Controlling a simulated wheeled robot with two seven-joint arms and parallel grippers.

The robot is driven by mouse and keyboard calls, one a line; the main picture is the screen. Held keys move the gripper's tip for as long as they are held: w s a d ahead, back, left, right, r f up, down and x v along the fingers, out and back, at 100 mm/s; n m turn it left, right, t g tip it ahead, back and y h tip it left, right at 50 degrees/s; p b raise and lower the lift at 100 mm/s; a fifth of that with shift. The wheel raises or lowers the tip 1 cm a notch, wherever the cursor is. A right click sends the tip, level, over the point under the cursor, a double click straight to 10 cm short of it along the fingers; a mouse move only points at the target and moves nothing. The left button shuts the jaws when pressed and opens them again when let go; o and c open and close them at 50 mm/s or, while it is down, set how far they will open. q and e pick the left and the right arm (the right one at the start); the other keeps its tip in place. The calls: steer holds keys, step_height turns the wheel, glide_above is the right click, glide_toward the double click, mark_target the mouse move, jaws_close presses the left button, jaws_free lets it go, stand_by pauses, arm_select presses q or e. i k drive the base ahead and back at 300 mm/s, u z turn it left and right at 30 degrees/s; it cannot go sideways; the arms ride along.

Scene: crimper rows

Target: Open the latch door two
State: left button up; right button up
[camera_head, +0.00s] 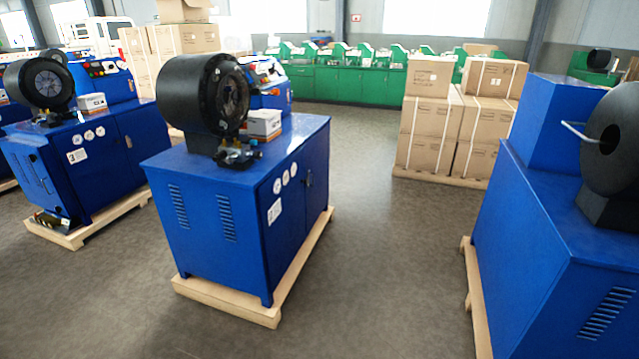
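A blue crimper cabinet (205,215) stands in the middle on a wooden pallet. Its right side has a front panel with round stickers and a door (316,177) farther back with a small dark latch (308,179). That door looks shut. A second blue cabinet (85,175) at the left has a similar side door (142,145) with a small dark latch (128,141), which also looks shut. I cannot tell which door is number two. Neither of my grippers is in view.
A large blue machine (540,250) with a black round head (612,140) stands close at the right. Strapped cartons (430,130) stand behind the aisle. Green machines (340,95) line the back. The grey floor (380,250) between the middle and right machines is clear.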

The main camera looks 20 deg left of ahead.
mark_target(317, 150)
steer(key=z, duration=0.1)
steer(key=i, duration=4.4)
steer(key=u, duration=2)
